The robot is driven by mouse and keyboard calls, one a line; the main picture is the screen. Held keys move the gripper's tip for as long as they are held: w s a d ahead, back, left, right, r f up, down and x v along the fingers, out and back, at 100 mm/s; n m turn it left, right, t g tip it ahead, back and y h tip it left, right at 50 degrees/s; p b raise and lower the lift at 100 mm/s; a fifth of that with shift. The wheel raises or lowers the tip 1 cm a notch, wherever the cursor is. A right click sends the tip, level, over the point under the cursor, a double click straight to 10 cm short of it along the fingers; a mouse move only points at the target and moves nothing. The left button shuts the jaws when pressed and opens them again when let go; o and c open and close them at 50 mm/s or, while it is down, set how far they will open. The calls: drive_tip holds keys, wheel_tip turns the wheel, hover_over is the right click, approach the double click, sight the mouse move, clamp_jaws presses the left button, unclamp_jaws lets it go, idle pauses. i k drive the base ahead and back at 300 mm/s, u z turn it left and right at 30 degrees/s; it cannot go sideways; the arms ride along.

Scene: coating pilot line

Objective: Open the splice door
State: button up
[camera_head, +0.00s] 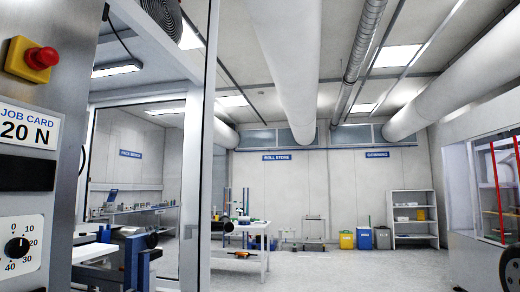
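A tall glazed panel (140,185) in a metal frame stands close on the left, beside the control panel. Its upright metal post (197,150) runs from the top of the view to the bottom. It may be the splice door, but no label names it and I see no handle. I cannot tell whether it is shut or ajar. Machine parts (130,262) show low behind it. My gripper is not in view.
The control panel (30,180) at left has a red stop button (41,58), a job card reading 20 N (28,132) and a dial (18,246). A white table (255,235), bins (364,238) and shelf (413,215) stand far back. A windowed machine (485,190) is right. Middle floor is clear.

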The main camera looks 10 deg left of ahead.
sight(204, 274)
drive_tip(key=u, duration=0.1)
drive_tip(key=i, duration=0.85)
drive_tip(key=u, duration=0.65)
